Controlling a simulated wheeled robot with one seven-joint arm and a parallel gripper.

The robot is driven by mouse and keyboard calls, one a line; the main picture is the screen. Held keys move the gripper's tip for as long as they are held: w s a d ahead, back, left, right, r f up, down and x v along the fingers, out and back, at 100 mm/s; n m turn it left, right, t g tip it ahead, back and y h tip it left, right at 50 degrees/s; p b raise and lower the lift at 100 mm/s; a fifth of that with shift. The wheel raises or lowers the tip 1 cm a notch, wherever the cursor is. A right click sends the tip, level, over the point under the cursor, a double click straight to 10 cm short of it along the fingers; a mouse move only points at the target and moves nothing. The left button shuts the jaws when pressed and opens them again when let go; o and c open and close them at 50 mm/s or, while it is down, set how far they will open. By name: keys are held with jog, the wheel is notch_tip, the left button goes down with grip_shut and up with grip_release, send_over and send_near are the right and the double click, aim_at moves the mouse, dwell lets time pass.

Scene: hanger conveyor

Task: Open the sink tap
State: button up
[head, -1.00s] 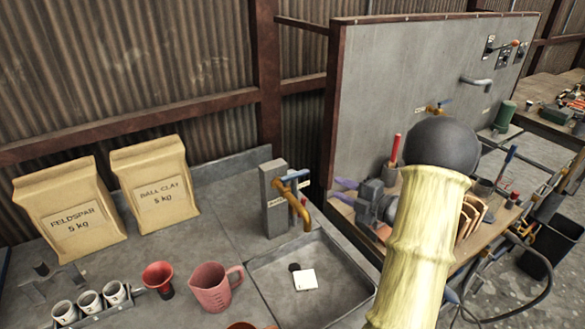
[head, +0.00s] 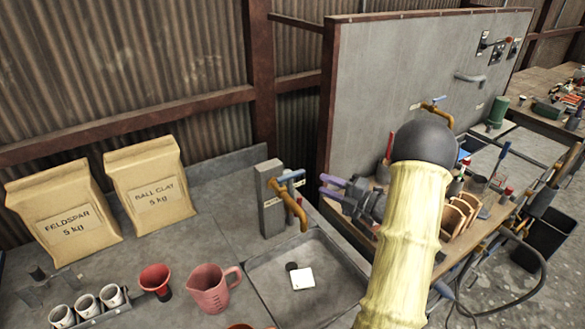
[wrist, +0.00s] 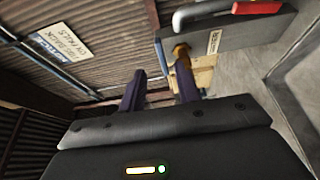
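The sink tap (head: 293,202) is a brass spout on a grey post (head: 268,200) at the sink's back edge, with a blue lever (head: 291,176) on top. My gripper (head: 324,186) is just right of the tap in the head view, its purple fingers pointing left towards it and apart from it. In the wrist view my gripper (wrist: 160,78) is open, with a clear gap between the fingers. A brass part (wrist: 182,52) shows by the right fingertip there; contact cannot be told. My forearm hides part of the bench behind.
The sink (head: 262,270) holds a white block (head: 302,278). A pink jug (head: 212,290), red funnel (head: 156,280), several cups and two bags (head: 148,190) stand left. A grey panel (head: 420,85) with another brass tap (head: 433,104) rises behind my arm.

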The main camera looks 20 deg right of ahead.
aim_at(301, 174)
jog(key=p+x, duration=0.4)
jog(key=x, duration=0.8)
jog(key=shift+w, duration=0.15)
jog(key=shift+c, duration=0.4)
grip_shut()
